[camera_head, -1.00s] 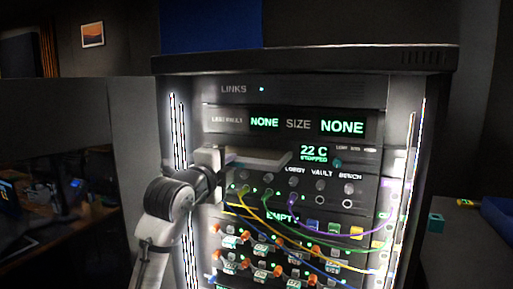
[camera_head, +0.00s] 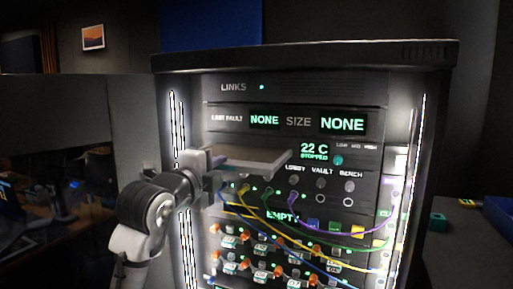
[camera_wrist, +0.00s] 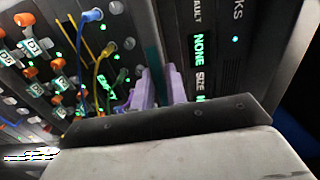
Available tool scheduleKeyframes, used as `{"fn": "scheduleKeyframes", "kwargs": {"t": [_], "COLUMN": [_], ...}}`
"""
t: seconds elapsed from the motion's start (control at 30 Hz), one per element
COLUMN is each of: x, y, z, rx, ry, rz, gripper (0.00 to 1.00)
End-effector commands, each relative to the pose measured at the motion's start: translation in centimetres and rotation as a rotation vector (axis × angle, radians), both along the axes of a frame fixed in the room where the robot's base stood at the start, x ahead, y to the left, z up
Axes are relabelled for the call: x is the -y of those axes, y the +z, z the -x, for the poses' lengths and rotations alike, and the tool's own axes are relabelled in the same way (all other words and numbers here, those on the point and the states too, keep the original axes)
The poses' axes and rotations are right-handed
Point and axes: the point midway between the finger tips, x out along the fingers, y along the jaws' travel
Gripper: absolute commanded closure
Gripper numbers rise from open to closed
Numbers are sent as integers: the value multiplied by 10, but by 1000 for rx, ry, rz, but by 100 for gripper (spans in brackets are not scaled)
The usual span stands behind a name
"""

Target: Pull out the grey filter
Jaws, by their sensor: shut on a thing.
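The grey filter (camera_head: 258,157) is a flat, pale slab. It sticks out from the front of the panel, below the display strip and left of the "22 C" readout. My gripper (camera_head: 213,160) is at its left end and shut on it. In the wrist view, the gripper's two pale purple fingers (camera_wrist: 160,86) point toward the panel face. The filter is hard to make out between them there. I cannot tell whether the filter's far edge is still inside its slot.
The rack panel (camera_head: 300,87) stands ahead. Below the filter hang a yellow cable (camera_head: 240,201), a green cable (camera_head: 310,231) and a purple cable (camera_head: 345,229), close under the gripper. Several orange-tipped switches sit lower. A teal block (camera_head: 438,222) stands at the right.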

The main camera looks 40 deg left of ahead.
Motion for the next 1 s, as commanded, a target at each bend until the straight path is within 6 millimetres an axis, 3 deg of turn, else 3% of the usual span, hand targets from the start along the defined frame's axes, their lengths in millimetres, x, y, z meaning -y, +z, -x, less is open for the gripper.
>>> {"fn": "scheduleKeyframes", "kwargs": {"t": [0.6, 1.0], "x": [7, 8], "y": [-1, 0], "z": [29, 31], "rx": [0, 1], "ry": [0, 0], "rz": [-1, -1], "gripper": [100, 100]}}
